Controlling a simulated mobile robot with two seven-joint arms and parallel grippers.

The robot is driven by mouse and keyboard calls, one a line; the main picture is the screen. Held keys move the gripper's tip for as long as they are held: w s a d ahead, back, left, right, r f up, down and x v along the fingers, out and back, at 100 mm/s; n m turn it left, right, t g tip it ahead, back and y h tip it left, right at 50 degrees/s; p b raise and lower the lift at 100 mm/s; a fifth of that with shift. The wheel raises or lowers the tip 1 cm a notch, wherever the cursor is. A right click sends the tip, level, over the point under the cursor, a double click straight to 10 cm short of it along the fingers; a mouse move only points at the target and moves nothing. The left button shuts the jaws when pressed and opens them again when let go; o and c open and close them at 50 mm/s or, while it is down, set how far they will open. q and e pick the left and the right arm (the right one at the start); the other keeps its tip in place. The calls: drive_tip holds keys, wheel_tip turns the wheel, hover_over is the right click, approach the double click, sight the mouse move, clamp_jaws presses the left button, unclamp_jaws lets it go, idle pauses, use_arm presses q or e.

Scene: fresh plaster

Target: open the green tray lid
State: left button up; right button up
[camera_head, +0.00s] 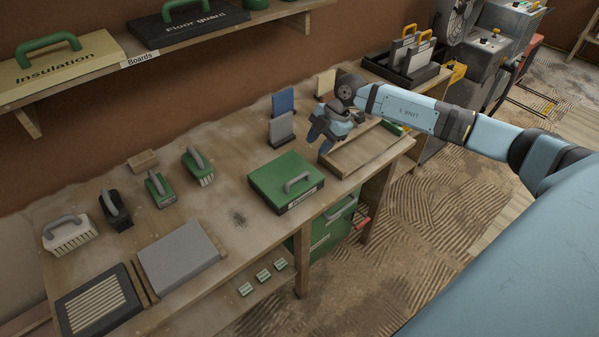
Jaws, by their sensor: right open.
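The green tray (309,204) sits near the front edge of the workbench, with a label on its front side. Its green lid (270,181) lies flat on top and looks closed, with a grey handle (297,182) standing up from it. My right gripper (322,146) is open, above the bench behind and to the right of the tray. It is apart from the handle and holds nothing that I can see. My left gripper is not in view.
A shallow wooden tray (341,163) lies under my right arm. Grey and blue upright blocks (281,129) stand behind the green tray. Several handled tools, a grey slab (180,262) and a slatted box (98,303) are on the left. Bench space left of the green tray is clear.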

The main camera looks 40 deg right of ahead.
sight(298, 177)
drive_tip(key=p+x, duration=0.1)
drive_tip(key=x, duration=1.1)
drive_tip(key=shift+a+f, duration=0.1)
clamp_jaws()
